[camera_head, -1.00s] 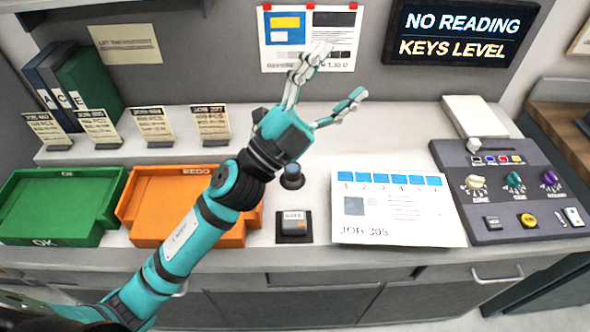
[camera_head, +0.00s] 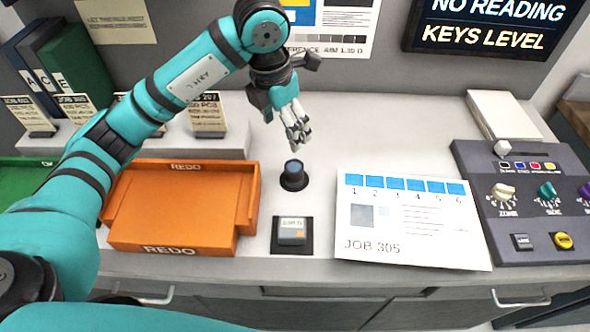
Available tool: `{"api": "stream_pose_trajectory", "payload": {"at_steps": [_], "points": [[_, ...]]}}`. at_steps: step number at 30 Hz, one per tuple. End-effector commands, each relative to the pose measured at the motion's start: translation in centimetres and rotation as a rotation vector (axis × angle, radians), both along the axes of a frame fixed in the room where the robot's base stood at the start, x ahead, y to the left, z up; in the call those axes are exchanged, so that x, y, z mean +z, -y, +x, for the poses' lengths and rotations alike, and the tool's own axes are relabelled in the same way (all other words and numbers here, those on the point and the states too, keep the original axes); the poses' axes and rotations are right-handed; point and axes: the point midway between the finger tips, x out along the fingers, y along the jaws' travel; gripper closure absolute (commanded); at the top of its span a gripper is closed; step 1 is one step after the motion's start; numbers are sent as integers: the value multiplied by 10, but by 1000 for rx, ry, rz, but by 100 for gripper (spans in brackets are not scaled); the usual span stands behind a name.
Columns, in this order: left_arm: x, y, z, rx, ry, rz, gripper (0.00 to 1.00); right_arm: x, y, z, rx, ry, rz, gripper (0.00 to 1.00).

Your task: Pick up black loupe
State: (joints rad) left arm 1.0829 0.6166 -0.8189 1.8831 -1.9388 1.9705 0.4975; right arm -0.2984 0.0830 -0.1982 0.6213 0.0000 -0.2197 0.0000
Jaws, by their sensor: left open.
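My left gripper (camera_head: 298,138) points down just above and behind the loupe in the picture. Its pale fingers are seen nearly edge-on, open and apart from the loupe, with nothing between them. My right gripper is not in view.
The orange REDO tray (camera_head: 247,212) lies left of the loupe. A small grey device (camera_head: 292,231) on a black pad sits in front. The JOB 305 sheet (camera_head: 410,247) and a control console (camera_head: 520,190) lie right. The counter behind the loupe is clear.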

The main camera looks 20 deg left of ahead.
Motion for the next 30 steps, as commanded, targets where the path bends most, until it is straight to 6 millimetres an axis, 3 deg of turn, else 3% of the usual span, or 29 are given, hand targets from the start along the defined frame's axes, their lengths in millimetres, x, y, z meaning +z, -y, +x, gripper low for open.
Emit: {"api": "stream_pose_trajectory", "payload": {"at_steps": [12, 20, 25, 30], "points": [[-84, 7, 10, -2, -5, -4, 27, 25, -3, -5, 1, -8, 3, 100], [-103, 10, 11, -4, -5, -5, 27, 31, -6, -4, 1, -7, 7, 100], [-126, 16, 11, -3, -9, -4, 27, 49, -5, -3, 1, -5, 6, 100], [-146, 17, 14, -3, -4, -4, 27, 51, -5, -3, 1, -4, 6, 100]]}}
